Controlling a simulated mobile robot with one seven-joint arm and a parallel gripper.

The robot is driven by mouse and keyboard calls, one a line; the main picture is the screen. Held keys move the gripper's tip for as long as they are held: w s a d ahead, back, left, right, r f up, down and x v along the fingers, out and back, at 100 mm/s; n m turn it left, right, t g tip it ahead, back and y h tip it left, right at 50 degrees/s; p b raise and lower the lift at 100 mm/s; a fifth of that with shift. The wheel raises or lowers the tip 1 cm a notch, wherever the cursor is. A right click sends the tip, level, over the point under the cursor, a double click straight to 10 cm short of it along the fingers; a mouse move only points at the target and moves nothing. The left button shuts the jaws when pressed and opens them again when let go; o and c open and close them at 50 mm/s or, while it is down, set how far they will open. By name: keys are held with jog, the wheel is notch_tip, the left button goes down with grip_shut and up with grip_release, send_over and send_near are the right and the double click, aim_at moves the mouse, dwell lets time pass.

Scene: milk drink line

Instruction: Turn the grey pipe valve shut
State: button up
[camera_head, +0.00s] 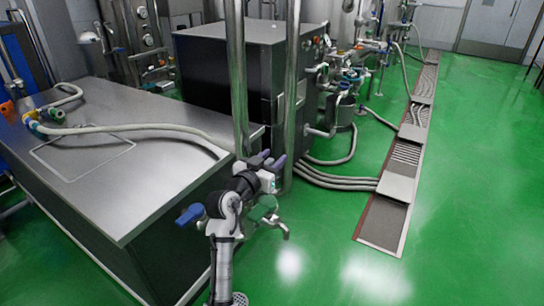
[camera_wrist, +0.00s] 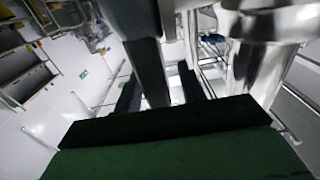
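My gripper (camera_head: 268,160) is in front of the vertical steel pipes (camera_head: 291,85) at the corner of the steel table. In the wrist view my gripper's two dark fingers (camera_wrist: 160,92) stand apart. A dark grey bar (camera_wrist: 146,62) comes down from the top between them. It may be the valve's lever, but I cannot tell for sure, and contact with the fingers is not clear. In the head view my arm and gripper hide much of this spot, and I cannot make out the grey valve's handle there.
A blue handle (camera_head: 189,214) and a tap spout (camera_head: 281,229) show beside my arm. The steel table (camera_head: 110,195) is at left with a hose (camera_head: 130,128) on it. A dark cabinet (camera_head: 215,75) stands behind. Green floor at right is open beside a drain channel (camera_head: 383,222).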

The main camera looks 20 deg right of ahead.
jog(key=shift+d, duration=0.1)
grip_shut()
jog(key=shift+f+b, duration=0.15)
jog(key=shift+b, duration=0.2)
jog(key=b, duration=0.2)
jog(key=shift+s+a+f+t+h+b, duration=0.1)
jog(key=shift+a+f+t+h+b, duration=0.1)
jog(key=shift+a+t+h+b, duration=0.1)
jog(key=t+h+b, duration=0.1)
jog(key=b, duration=0.4)
jog(key=s+a+h+b, duration=0.1)
jog(key=b, duration=0.4)
jog(key=shift+s+a+t, duration=0.1)
jog(key=shift+a+t, duration=0.15)
jog(key=shift+t, duration=0.15)
jog(key=shift+s+a+r+h+b, duration=0.2)
jog(key=shift+h+b, duration=0.1)
jog(key=shift+b, duration=0.6)
jog(key=shift+r+t, duration=0.2)
jog(key=shift+t, duration=0.1)
